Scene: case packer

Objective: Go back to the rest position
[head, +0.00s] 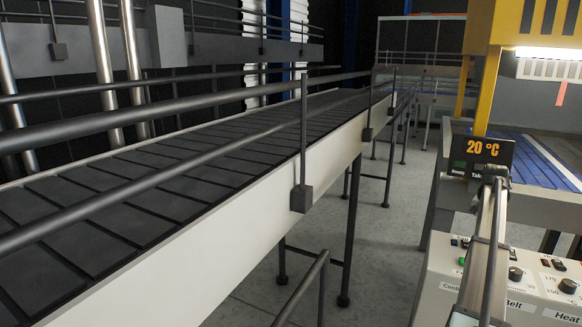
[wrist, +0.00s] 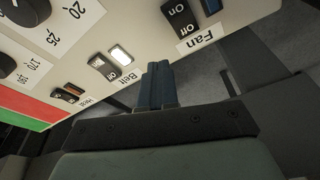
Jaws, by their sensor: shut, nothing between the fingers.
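My gripper (wrist: 158,68) shows in the wrist view with its two dark blue fingers pressed together and nothing between them. Its tips are at the edge of a pale control panel (wrist: 145,30), between the Belt and Fan labels. I cannot tell how far the tips are from the panel. In the head view my arm crosses in front of the same panel (head: 530,262) at the lower right, and my fingers cannot be made out there.
The panel carries a Fan switch (wrist: 181,20), a Belt switch (wrist: 104,68), a lit white indicator (wrist: 120,54) and knobs. A railed conveyor (head: 150,190) runs along the left. Grey floor (head: 385,235) lies open between conveyor and panel.

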